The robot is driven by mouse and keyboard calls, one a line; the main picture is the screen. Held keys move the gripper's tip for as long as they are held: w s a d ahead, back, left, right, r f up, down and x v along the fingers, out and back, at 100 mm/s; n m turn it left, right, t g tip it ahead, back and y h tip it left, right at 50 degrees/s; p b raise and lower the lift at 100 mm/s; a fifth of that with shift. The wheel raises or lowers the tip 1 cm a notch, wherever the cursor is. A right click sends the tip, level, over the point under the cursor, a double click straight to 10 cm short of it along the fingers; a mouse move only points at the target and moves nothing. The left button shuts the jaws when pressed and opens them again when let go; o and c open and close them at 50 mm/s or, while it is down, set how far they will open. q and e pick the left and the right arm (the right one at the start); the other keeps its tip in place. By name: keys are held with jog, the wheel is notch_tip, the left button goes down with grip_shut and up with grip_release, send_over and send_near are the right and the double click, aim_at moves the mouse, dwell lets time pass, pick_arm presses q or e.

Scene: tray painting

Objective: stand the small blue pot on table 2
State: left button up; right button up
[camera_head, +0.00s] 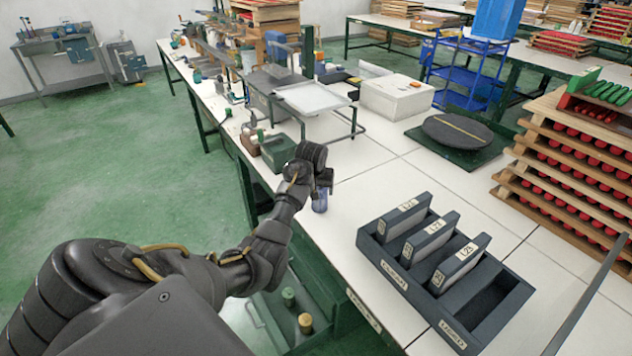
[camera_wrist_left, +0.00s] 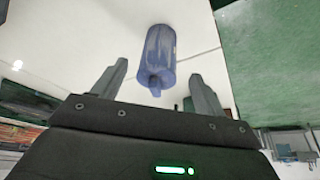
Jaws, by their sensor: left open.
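The small blue pot (camera_head: 320,203) stands on the white table (camera_head: 352,232) near its left edge, below my left gripper. In the left wrist view the blue pot (camera_wrist_left: 160,52) lies ahead of the fingertips, between their lines, with a gap on both sides. My left gripper (camera_head: 323,181) is open; in the left wrist view its two fingers (camera_wrist_left: 158,72) are spread and hold nothing. The gripper hides the top of the pot in the head view. No label shows which table is table 2. My right gripper is not in view.
A dark slotted rack (camera_head: 393,275) with labelled plates stands at the right front. Behind are a round dark turntable (camera_head: 457,132), a white box (camera_head: 397,97) and a metal stand (camera_head: 312,97). Stacked wooden trays (camera_head: 560,165) rise at right. White tabletop between them is clear.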

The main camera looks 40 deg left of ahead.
pick_arm(q)
jog(key=v, duration=0.5)
jog(key=shift+r, duration=0.15)
